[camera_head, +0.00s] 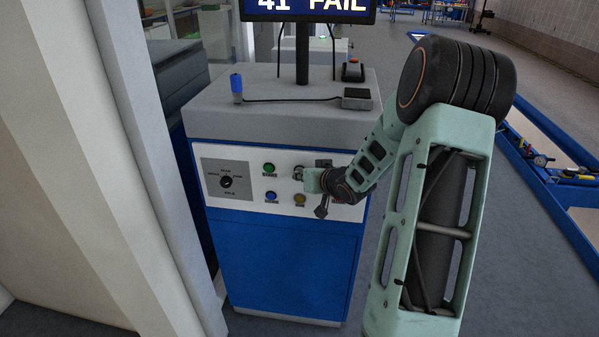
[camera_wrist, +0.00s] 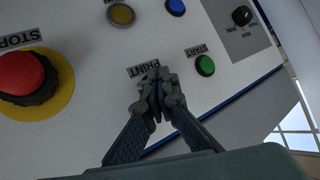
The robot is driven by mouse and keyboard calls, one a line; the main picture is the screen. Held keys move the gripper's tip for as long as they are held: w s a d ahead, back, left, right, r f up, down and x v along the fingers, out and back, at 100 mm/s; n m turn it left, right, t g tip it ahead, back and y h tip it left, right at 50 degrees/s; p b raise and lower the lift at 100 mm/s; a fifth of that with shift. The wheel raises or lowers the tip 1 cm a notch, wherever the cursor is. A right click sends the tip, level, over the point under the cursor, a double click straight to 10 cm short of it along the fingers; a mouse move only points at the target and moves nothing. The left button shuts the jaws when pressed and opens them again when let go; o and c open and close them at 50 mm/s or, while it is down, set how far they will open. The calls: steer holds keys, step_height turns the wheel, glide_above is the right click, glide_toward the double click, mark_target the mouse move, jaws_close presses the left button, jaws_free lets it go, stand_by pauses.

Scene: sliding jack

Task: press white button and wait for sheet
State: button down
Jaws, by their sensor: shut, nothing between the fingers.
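The white panel (camera_wrist: 95,105) of a blue-and-white machine carries the buttons. In the wrist view my gripper (camera_wrist: 157,82) is shut, with its fingertips right over the spot next to the PRINT label. The white button is hidden behind the fingertips, so I cannot tell whether they touch it or press it in. In the head view my gripper (camera_head: 299,174) reaches the panel from the right, at the button row beside the green button. I see no sheet in either view.
Near the fingertips are a green START button (camera_wrist: 205,66), a yellow button (camera_wrist: 122,15), a blue button (camera_wrist: 175,7) and a big red STOP button (camera_wrist: 22,74). A rotary knob (camera_head: 226,181) sits on the left. A monitor (camera_head: 310,8) above reads "41 FAIL".

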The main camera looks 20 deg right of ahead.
steer(key=shift+s+a, duration=0.1)
stand_by(0.3)
steer(key=shift+s+a, duration=0.35)
steer(key=shift+s, duration=0.25)
steer(key=s+a, duration=0.1)
steer(key=s, duration=0.1)
steer(key=s+a+b, duration=0.1)
steer(key=s, duration=0.1)
steer(key=shift+a, duration=0.4)
stand_by(0.5)
